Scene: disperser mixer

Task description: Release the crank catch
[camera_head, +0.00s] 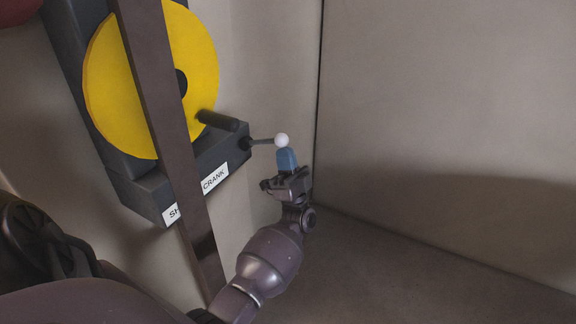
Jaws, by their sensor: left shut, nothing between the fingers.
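The crank catch is a thin dark rod with a white ball knob (282,140) at its end. It sticks out to the right from a dark grey housing (154,189) with a white label that reads partly "CRANK". The yellow crank wheel (205,60) with a black handle (218,121) sits above the housing. My left gripper (287,153), with blue fingertips, is shut and empty just below the white knob. The fingertips appear to reach the knob's underside; I cannot tell whether they touch. My right gripper is not in view.
A long brown bar (156,80) runs down in front of the wheel and housing and hides part of both. A plain beige wall (450,90) stands behind and to the right. The space to the right of my left gripper is clear.

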